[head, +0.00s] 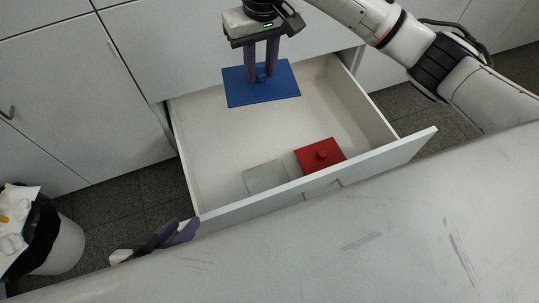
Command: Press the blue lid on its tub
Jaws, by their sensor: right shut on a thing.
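The blue lid (283,88) is a flat square plate with a small knob. My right gripper (263,77) points down and is shut on its knob, holding it over the back part of an open drawer. A pale grey square tub (265,177) lies in the drawer near its front panel; no lid shows on it, and its inside is hard to make out. The lid is behind and above it, apart from it. My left gripper (184,226) is low at the left, outside the drawer's front corner; its dark fingers are apart and empty.
A red square lid with a knob (320,155) sits in the drawer right of the grey tub. The white drawer (212,140) has free floor at its left and back. A bin with a black liner (62,245) stands at the lower left. White cabinets (60,100) stand behind.

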